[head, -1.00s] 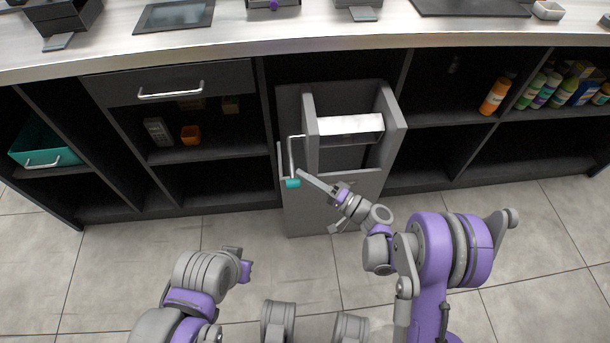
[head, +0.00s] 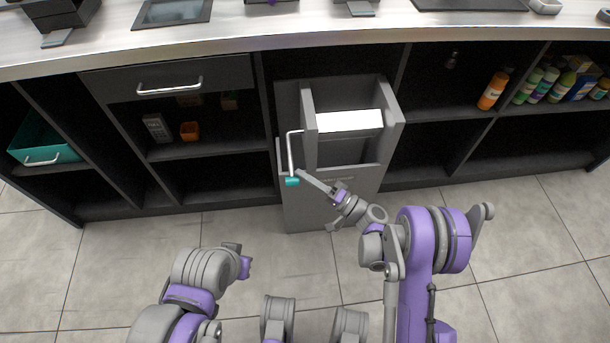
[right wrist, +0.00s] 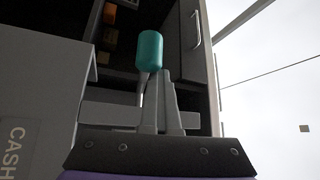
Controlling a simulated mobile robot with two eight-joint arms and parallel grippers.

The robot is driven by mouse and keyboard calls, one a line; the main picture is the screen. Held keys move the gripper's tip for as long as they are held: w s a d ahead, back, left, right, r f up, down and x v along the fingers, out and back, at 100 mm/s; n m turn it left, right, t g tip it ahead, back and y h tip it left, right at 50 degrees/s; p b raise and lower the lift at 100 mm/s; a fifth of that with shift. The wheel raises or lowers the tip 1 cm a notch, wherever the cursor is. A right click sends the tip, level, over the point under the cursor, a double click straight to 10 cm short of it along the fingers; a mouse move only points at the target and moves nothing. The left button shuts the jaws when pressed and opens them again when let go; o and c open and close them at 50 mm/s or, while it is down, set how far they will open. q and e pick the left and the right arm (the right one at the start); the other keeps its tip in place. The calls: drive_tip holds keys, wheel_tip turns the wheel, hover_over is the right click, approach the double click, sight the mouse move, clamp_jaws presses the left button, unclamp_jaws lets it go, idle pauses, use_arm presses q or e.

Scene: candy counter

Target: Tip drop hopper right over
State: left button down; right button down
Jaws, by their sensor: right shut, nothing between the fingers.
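The drop hopper is a grey box (head: 313,212) at the cabinet front, its top open and a bright white panel (head: 349,121) inside. A bent metal lever (head: 290,152) runs down its left side to a teal grip (head: 292,182). My right gripper (head: 302,176) is shut and empty, its tips just right of the teal grip. In the right wrist view the teal grip (right wrist: 151,52) stands just beyond the shut fingers (right wrist: 163,82); I cannot tell whether they touch.
The counter top (head: 230,43) runs above the hopper. A drawer with a bar handle (head: 170,87) and open shelves lie to the left, with a teal bin (head: 42,140) at far left. Bottles (head: 493,90) stand on the right shelf. The tiled floor in front is clear.

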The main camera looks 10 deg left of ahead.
drive_tip(key=shift+s+a+f, duration=0.1)
drive_tip(key=shift+s+f, duration=0.1)
drive_tip(key=shift+f, duration=0.15)
wheel_tip(320, 180, up, 4)
drive_tip(key=d+p, duration=0.1)
drive_tip(key=p, duration=0.2)
drive_tip(key=w+d+f, duration=0.2)
drive_tip(key=d+f, duration=0.3)
drive_tip(key=d, duration=0.1)
drive_tip(key=shift+w+d+f, duration=0.2)
drive_tip(key=shift+d+f, duration=0.1)
drive_tip(key=shift+d, duration=0.1)
